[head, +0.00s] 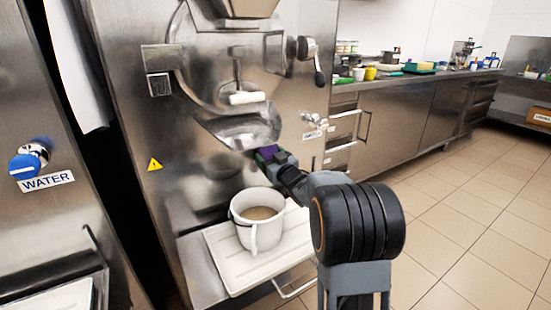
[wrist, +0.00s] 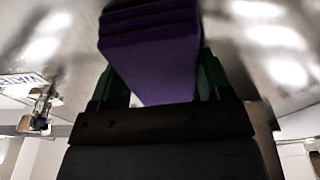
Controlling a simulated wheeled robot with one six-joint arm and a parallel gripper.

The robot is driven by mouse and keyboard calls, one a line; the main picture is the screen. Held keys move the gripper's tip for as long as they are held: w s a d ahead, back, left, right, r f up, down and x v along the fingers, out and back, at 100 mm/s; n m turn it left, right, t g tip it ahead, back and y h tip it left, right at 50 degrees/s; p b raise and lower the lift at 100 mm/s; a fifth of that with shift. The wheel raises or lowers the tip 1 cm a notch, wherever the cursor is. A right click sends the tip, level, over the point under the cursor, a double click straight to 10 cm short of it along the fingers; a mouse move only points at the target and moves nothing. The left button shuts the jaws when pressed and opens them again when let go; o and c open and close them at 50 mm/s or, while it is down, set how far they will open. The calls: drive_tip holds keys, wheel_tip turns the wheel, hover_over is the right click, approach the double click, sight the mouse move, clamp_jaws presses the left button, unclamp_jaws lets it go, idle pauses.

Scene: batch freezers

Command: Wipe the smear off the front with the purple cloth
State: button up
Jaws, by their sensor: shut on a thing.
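My gripper (head: 268,156) is shut on the purple cloth (wrist: 153,62), a folded pad between the green fingers in the wrist view. In the head view only a small purple patch of the cloth shows at the fingertips. The cloth is close to the steel front (head: 214,158) of the batch freezer, just below its spout bowl (head: 246,128). I cannot tell whether it touches the steel. I cannot make out the smear; the cloth, gripper and arm may hide it.
A white jug (head: 243,236) with brown liquid stands on the white drip shelf (head: 222,262) below my gripper. A crank handle (head: 318,66) and a small tap (head: 314,118) stick out to the right. The tiled floor (head: 468,205) at the right is clear.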

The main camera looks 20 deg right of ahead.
drive_tip(key=shift+s, duration=0.1)
drive_tip(key=v, duration=0.4)
drive_tip(key=shift+r, duration=0.35)
drive_tip(key=shift+v, duration=0.9)
drive_tip(key=shift+s+r, duration=0.1)
drive_tip(key=shift+s, duration=0.1)
drive_tip(key=v, duration=0.2)
drive_tip(key=shift+s+r, duration=0.15)
drive_tip(key=shift+s, duration=0.25)
